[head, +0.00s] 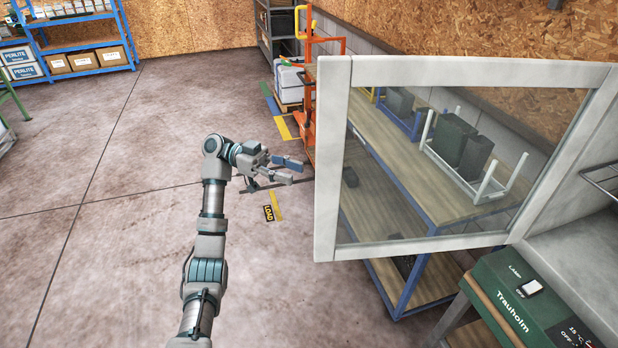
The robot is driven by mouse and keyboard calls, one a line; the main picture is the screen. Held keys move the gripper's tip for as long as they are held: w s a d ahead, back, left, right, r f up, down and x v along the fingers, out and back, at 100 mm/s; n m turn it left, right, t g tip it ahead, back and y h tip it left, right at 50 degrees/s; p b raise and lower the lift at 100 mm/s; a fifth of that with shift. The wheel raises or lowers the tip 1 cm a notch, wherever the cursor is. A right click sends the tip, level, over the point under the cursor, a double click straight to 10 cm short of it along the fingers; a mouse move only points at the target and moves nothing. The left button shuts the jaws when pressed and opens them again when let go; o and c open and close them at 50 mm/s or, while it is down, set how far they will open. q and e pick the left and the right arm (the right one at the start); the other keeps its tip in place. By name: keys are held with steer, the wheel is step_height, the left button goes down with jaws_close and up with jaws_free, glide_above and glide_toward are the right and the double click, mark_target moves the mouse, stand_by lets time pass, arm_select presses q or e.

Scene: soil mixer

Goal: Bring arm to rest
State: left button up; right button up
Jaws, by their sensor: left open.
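My left arm reaches up from the bottom of the head view, and my left gripper (288,168) is at its end, pointing right. The gripper is open, its fingers apart, with nothing between them. It is in front of the concrete floor, a little left of the frame of an open glass door (333,160). The gripper and the door frame appear apart. My right gripper is not in view.
A green Trauholm unit (510,292) with a lamp switch (530,287) stands at the lower right. Behind the glass is a wooden bench (395,165) with a white rack (468,185). Blue shelving (85,45) stands far left. The floor (110,200) left of my arm is clear.

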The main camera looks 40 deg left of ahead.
arm_select(q)
steer(key=shift+v, duration=1)
steer(key=shift+a, duration=0.1)
